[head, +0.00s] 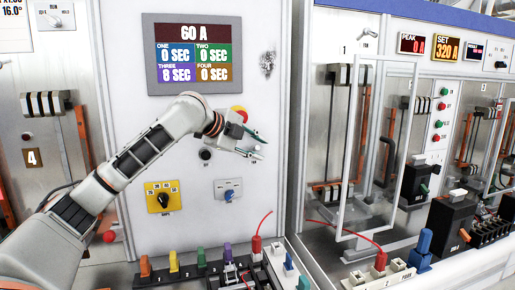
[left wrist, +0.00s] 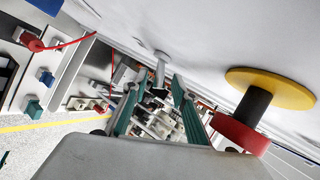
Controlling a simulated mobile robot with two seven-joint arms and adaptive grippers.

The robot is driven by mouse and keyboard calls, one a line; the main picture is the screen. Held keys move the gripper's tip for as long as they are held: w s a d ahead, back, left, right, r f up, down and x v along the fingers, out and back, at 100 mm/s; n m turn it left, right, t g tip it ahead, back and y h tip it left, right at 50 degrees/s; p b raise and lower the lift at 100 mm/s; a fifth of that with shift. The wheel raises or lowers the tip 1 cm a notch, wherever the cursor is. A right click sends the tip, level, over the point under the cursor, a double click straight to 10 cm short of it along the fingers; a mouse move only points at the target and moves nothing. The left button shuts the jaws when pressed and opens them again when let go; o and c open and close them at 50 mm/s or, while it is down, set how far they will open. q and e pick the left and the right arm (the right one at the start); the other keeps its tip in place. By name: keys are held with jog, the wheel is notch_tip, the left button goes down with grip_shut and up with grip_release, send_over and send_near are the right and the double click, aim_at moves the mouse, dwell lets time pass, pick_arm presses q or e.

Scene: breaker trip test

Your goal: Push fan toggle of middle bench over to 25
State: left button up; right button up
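A small metal toggle lever (left wrist: 160,66) sticks out of the white panel of the middle bench (head: 185,235) in the left wrist view, just beyond my fingertips. In the head view a small pale lever (head: 257,151) shows at the fingertips; I cannot read any label on it. My left gripper (head: 259,146) reaches across the panel from the left. Its two teal fingers are apart with a gap between them, also in the left wrist view (left wrist: 155,86); nothing is held. Whether a finger touches the lever I cannot tell. My right gripper is not in view.
A red stop button on a yellow base (left wrist: 265,100) stands out close beside the gripper. Below are a black knob (head: 205,155), a yellow dial (head: 162,197) and a blue switch (head: 228,191). A display (head: 193,53) sits above. Colored terminals and red leads (head: 257,243) line the front.

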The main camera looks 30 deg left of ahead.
pick_arm(q)
jog(key=v, duration=1.2)
jog(key=shift+f, duration=0.15)
dwell(0.6)
